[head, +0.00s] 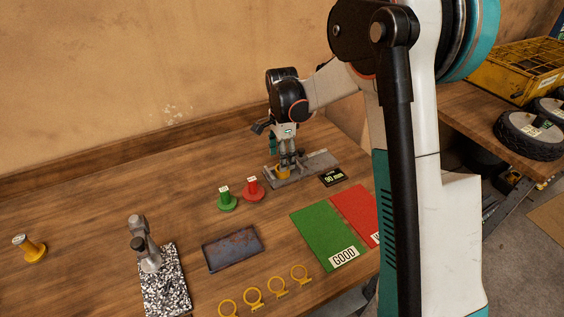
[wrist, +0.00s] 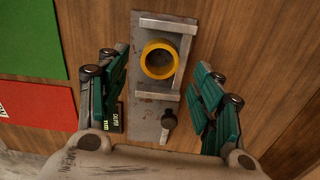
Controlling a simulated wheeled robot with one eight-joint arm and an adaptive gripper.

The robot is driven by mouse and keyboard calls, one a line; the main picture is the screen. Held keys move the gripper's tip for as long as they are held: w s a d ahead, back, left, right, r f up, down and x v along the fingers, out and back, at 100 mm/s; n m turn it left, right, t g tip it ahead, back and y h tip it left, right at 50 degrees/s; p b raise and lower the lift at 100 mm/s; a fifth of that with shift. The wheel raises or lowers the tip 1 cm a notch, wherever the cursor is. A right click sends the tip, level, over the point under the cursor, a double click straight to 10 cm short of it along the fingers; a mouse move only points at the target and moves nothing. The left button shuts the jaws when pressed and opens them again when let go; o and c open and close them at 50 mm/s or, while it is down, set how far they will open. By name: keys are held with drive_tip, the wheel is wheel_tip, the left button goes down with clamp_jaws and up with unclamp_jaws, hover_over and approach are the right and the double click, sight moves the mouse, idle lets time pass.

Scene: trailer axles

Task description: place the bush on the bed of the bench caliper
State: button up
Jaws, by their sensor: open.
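The bush, a yellow ring (wrist: 159,59), sits on the grey bed of the bench caliper (wrist: 148,118) in the wrist view. It lies between two light metal crossbars, beside a light rail on its right. In the head view, the bush (head: 283,175) shows as a small yellow patch under my gripper (head: 287,161), on the caliper (head: 318,163). My gripper (wrist: 162,95) is open in the wrist view, with its green fingers apart on either side of the caliper and not touching the bush. Whether the bush touches the crossbars is hard to tell.
A small black display (head: 332,177) stands by the caliper. Green (head: 227,198) and red (head: 253,189) plugs stand nearby. A green GOOD mat (head: 318,228) and a red mat (head: 355,207) lie in front. Several yellow rings (head: 253,297) lie at the front edge, near a rusty plate (head: 231,249).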

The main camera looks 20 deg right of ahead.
wheel_tip(320, 180, up, 7)
drive_tip(key=p, duration=0.2)
drive_tip(key=s+r+n+t, duration=0.3)
drive_tip(key=s+r+n, duration=0.5)
drive_tip(key=s+r, duration=0.45)
drive_tip(key=s+f+n+t, duration=0.1)
drive_tip(key=s+n, duration=0.3)
drive_tip(key=s, duration=0.4)
drive_tip(key=s+f+n+t, duration=0.1)
drive_tip(key=s+n+t, duration=0.2)
drive_tip(key=s, duration=0.6)
drive_tip(key=shift+f+n, duration=0.3)
drive_tip(key=shift+n, duration=0.6)
